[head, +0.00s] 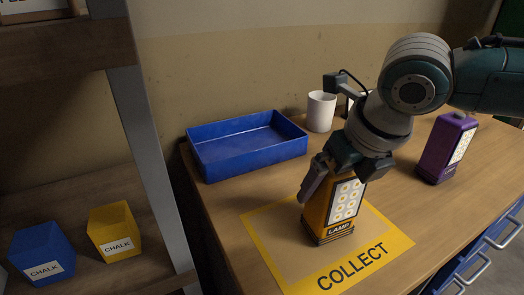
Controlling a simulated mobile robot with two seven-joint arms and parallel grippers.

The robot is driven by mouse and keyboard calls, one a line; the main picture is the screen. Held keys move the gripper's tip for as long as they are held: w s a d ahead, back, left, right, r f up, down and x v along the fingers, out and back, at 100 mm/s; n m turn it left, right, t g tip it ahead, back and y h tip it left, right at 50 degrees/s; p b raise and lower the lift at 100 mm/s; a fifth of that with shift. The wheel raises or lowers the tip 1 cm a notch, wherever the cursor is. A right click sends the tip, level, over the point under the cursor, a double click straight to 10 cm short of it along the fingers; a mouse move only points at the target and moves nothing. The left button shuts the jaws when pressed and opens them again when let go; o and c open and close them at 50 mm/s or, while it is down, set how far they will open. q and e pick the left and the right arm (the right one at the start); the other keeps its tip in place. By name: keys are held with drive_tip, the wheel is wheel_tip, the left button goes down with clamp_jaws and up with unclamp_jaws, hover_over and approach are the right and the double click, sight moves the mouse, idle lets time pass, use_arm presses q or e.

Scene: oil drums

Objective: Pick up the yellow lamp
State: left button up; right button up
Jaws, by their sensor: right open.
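The yellow lamp (318,217) stands upright on the table, inside the yellow square marked COLLECT (352,263). Its white light panel faces the front right and its base reads LAMP. My right gripper (332,182) is above and around the lamp's top, pointing down. Its jaws are open. One finger shows along the lamp's left side; the other is mostly hidden by the wrist, as is the top of the lamp. I cannot tell whether a finger touches the lamp. My left gripper is not in view.
A purple lamp (438,152) stands to the right. An empty blue tray (245,155) and a white cup (320,112) are at the back. A shelf with blue (40,250) and yellow (114,230) chalk boxes stands left. Blue drawers (490,255) are at front right.

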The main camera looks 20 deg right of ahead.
drive_tip(key=shift+w+f, duration=0.15)
drive_tip(key=shift+f, duration=0.25)
drive_tip(key=shift+c, duration=0.2)
drive_tip(key=shift+r, duration=0.1)
drive_tip(key=c, duration=1.5)
drive_tip(key=shift+o, duration=0.2)
